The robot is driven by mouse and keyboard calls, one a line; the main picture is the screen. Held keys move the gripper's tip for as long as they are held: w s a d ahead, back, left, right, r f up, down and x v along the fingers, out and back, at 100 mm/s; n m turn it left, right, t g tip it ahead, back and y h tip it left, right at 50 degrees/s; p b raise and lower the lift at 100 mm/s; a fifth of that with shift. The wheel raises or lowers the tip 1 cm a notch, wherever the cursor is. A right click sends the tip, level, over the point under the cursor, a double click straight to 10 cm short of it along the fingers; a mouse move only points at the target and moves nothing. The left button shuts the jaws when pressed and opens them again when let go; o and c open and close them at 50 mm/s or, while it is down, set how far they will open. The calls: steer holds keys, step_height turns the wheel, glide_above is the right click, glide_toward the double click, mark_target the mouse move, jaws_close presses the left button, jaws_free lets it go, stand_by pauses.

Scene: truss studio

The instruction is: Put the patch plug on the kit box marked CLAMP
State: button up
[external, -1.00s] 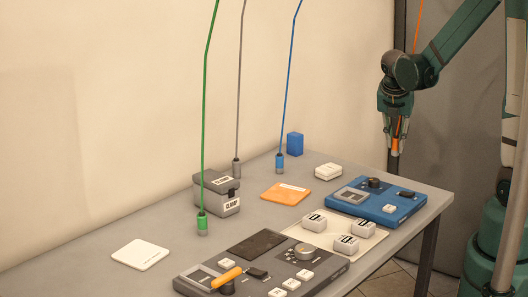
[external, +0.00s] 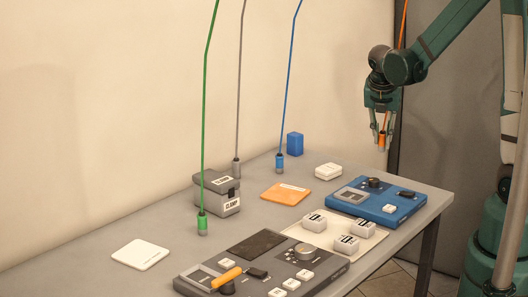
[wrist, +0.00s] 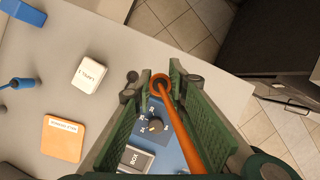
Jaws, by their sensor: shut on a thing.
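My gripper (external: 382,146) is shut on an orange patch plug (external: 382,140) with an orange cable running up from it. In the wrist view the plug (wrist: 160,80) sits between the fingertips, with its cable (wrist: 185,130) trailing toward the camera. The gripper is well above the table's far right part, over the blue panel's side as the wrist view shows. The kit box (external: 216,196) marked CLAMP is grey, with labels on its lid and front. It stands at the table's back left, far from my gripper, and is not seen in the wrist view.
Green (external: 202,222), grey (external: 236,166) and blue (external: 279,162) plugs hang on cables around the box. An orange card (external: 281,193), a white block (external: 328,170), a blue block (external: 295,144), a blue panel (external: 362,205) and a dark panel (external: 240,285) occupy the table.

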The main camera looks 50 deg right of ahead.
steer(key=w+a+r+n+p, duration=0.2)
steer(key=w+a+r+p, duration=0.15)
steer(key=w+a, duration=0.7)
steer(key=w+a+r+n+p, duration=0.1)
steer(key=w+a+r, duration=0.1)
steer(key=w+a, duration=0.4)
steer(key=w+a+r+n+t+y+p, duration=0.1)
steer(key=w+a, duration=0.4)
steer(key=a, duration=1.2)
steer(key=w+a+r+n+t+y+p, duration=0.1)
steer(key=w+a, duration=0.5)
steer(key=a, duration=0.6)
steer(key=shift+w+r+n+p, duration=0.35)
steer(key=shift+r+n+p, duration=0.45)
steer(key=shift+n+p, duration=0.45)
steer(key=shift+f, duration=0.1)
glide_toward(214, 174)
steer(key=shift+w+d, duration=0.35)
steer(key=shift+w, duration=0.2)
steer(key=shift+f+p, duration=0.3)
steer(key=shift+f, duration=1.5)
steer(key=shift+f, duration=0.2)
